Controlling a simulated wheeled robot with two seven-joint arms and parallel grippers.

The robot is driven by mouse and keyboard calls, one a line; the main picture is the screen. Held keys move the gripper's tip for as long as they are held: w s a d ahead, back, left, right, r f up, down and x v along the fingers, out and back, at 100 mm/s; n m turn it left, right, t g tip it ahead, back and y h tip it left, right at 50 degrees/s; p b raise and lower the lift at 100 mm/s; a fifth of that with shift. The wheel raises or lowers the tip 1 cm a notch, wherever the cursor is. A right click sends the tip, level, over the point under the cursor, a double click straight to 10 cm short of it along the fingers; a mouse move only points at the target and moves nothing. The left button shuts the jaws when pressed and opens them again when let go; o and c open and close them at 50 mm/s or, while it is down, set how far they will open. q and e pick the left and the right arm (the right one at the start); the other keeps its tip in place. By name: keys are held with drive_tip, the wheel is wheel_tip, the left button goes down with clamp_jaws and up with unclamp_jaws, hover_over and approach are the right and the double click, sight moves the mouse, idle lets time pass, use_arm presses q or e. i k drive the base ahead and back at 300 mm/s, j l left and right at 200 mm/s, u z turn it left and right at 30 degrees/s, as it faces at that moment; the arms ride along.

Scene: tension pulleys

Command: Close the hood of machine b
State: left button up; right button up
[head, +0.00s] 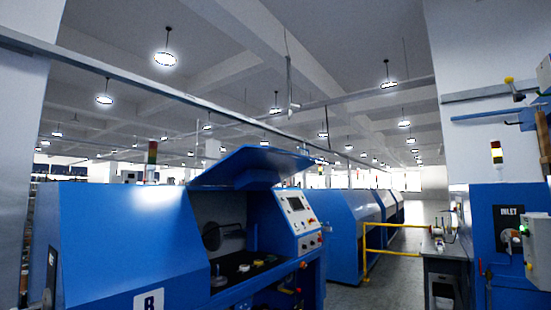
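Machine B (125,235) is a large blue machine at the left front, with a white label bearing a "B" (150,301) low on its front. Its blue hood (255,163) is raised, tilted up above the open work bay (222,225). Inside the bay a dark round part and several small round pieces on a dark bed show. A control panel (297,212) with a screen and buttons is at the bay's right side. Neither of my grippers is in the head view.
Yellow railings (392,253) stand right of the machine, by more blue machines (345,228). A grey workbench (445,275) and a blue machine marked "INLET" (508,245) are at the right. Grey floor (400,280) is open between them.

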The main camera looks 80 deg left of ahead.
sight(267, 166)
drive_tip(key=j+u, duration=0.2)
drive_tip(key=u, duration=0.2)
drive_tip(key=i+j+u, duration=0.1)
drive_tip(key=u, duration=0.35)
drive_tip(key=i+j+u, duration=0.1)
drive_tip(key=u, duration=0.3)
drive_tip(key=i+j+u, duration=0.1)
drive_tip(key=u, duration=0.3)
drive_tip(key=i+j+u, duration=0.15)
drive_tip(key=u, duration=0.3)
